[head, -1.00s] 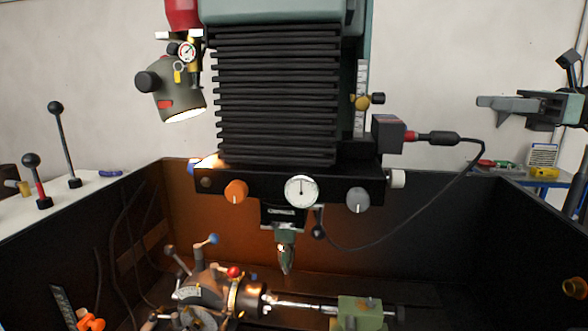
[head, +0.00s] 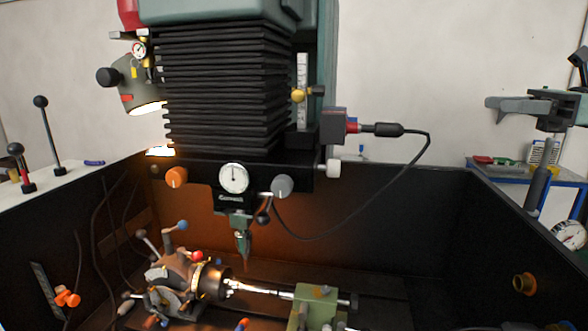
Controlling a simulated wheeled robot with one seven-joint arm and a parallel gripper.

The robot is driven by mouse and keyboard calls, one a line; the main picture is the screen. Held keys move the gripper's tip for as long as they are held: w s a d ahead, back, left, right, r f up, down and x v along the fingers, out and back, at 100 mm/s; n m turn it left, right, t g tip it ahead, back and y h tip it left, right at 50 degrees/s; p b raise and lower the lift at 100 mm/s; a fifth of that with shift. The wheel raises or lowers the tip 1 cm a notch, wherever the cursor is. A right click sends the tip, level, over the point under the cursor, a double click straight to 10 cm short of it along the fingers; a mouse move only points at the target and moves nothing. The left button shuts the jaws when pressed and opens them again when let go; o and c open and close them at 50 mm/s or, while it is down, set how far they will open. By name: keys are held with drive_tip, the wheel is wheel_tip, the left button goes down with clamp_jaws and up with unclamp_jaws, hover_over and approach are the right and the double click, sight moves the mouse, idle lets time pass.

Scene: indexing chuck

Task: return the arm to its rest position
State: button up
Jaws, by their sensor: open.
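My gripper does not show for certain in the head view, and I cannot make out its fingers. The milling machine's black bellows (head: 230,90) hang in the upper middle above a black head with a dial (head: 233,178). A pointed tool (head: 242,243) hangs below this head. The indexing chuck (head: 212,281) lies under it in the dark tray, with several ball-ended levers around it. A shiny bar (head: 265,289) runs from the chuck to a green block (head: 315,303) at the right. The tool tip is apart from the bar.
Dark tray walls (head: 400,205) surround the machine. A lamp (head: 140,85) glows at upper left. A black cable (head: 340,238) loops at the right. A grey clamp-like fixture (head: 530,105) stands at far right above a blue bench (head: 572,180). Levers (head: 52,140) stand at left.

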drive_tip(key=s+a+f+n+g+h+b, duration=0.1)
drive_tip(key=s+a+f+n+g+h, duration=0.3)
drive_tip(key=a+f, duration=0.5)
drive_tip(key=s+a+f+n+g+h+b, duration=0.1)
drive_tip(key=s+a+f+n+g+h, duration=0.2)
drive_tip(key=s+a+f+n, duration=0.55)
drive_tip(key=s+a+f+n+t+h+b, duration=0.1)
drive_tip(key=s+a+f+n+h, duration=0.1)
drive_tip(key=s+f+n+h, duration=0.2)
drive_tip(key=s+a+f+n+t+h+b, duration=0.2)
drive_tip(key=s+f+n+h, duration=0.3)
drive_tip(key=s+f+n, duration=0.6)
drive_tip(key=shift+s+a+f+n, duration=0.15)
drive_tip(key=shift+s+a+n, duration=0.3)
drive_tip(key=shift+a, duration=0.4)
